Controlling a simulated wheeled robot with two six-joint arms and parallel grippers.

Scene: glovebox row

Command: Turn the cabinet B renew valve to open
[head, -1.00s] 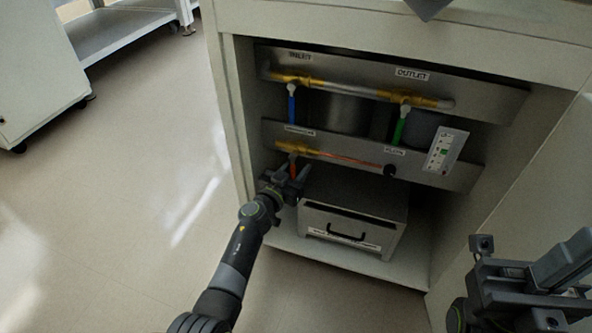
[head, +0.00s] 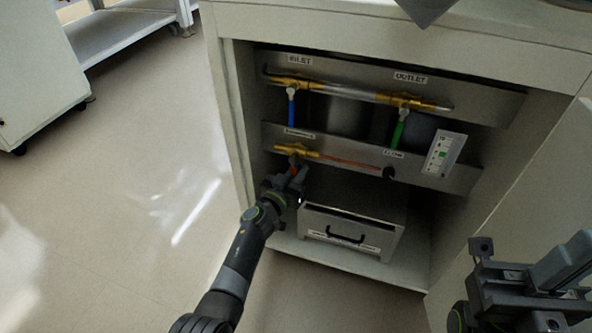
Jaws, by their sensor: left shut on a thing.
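The lower valve has a brass body (head: 292,151) on the lower steel panel, at the left end of a copper-coloured pipe, under a small label (head: 299,132) too blurred to read. Its short red handle (head: 294,168) hangs down from the body. My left gripper (head: 292,177) is shut on this red handle, and its jaws hide the handle's lower part. My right gripper (head: 522,270) is at the lower right, away from the panels; its jaws are not clear enough to judge.
Above are a blue handle (head: 291,107) under the INLET label and a green handle (head: 399,130) under OUTLET, both hanging down. A black knob (head: 389,172) and an indicator plate (head: 444,154) are to the right. A steel drawer box (head: 350,234) stands below. Cabinet walls flank the opening.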

